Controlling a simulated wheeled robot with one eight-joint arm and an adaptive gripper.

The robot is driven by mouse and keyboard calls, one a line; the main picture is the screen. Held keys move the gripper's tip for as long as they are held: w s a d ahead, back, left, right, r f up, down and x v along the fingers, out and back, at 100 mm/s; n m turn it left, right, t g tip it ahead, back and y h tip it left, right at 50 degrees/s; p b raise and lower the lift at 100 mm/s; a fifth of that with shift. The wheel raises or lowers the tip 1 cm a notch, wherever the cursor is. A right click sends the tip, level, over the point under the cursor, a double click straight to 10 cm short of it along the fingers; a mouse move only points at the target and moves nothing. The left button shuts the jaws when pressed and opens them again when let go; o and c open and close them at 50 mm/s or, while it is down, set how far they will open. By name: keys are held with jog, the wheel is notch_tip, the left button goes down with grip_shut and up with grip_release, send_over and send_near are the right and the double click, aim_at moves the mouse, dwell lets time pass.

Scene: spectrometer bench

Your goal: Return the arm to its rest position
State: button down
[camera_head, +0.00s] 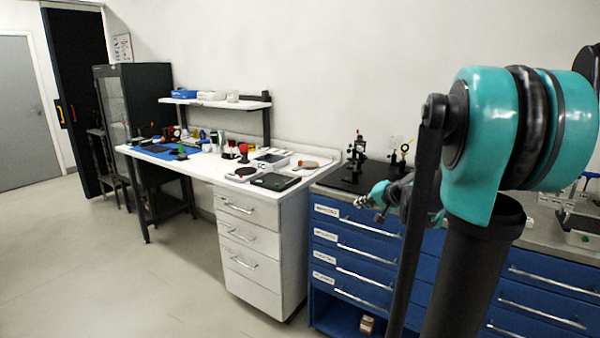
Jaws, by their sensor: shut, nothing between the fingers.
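My arm (520,130), teal and black, fills the right of the view. Its upper joint is close to the camera, and a thick dark link runs down from it. My gripper (362,201) shows small, left of the dark links, in front of the blue cabinet's top edge. It points left and is shut and empty. Part of the arm between the gripper and the near joint is hidden behind the dark links.
A blue drawer cabinet (326,225) carries a black optical board (345,181) with small mounts, close behind my gripper. A white bench (215,178) with several tools stands left of it. A shelf (215,102) hangs above. The floor (130,270) at left is clear.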

jog(key=s+f+n+g+h, duration=0.1)
jog(key=s+f+n+g, duration=0.1)
jog(key=s+f, duration=0.4)
jog(key=s+a+f+n+g+h, duration=0.1)
jog(key=s+f, duration=0.5)
jog(key=s, duration=0.8)
jog(key=s+f+n+g+h, duration=0.3)
jog(key=s+f, duration=0.3)
jog(key=s, duration=0.4)
jog(key=shift+a+f, duration=0.2)
jog(key=shift+a, duration=0.1)
jog(key=shift+s, duration=0.1)
